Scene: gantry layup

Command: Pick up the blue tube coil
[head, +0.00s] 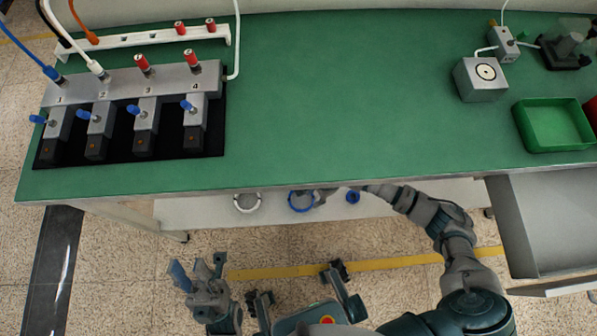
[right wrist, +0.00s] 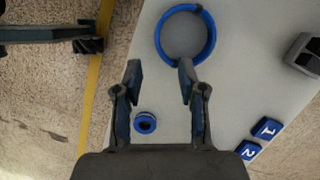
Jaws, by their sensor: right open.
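The blue tube coil (right wrist: 211,32) is a ring lying on the pale shelf, at the top of the right wrist view. In the head view the coil (head: 291,203) shows just below the bench's front edge. My right gripper (right wrist: 159,68) is open and empty, its fingers pointing toward the coil. The right finger's tip overlaps the coil's near rim in the picture; I cannot tell whether it touches. In the head view the bench edge hides part of this gripper. My left gripper (head: 198,268) is open and empty above the floor at lower left.
The green bench (head: 350,110) overhangs the pale low shelf (right wrist: 240,65). A white coil (head: 236,203) lies left of the blue one. A small blue roll (right wrist: 146,123) and blue blocks numbered 1 (right wrist: 267,128) and 2 (right wrist: 248,149) are nearby. A grey bin (head: 505,230) stands at right.

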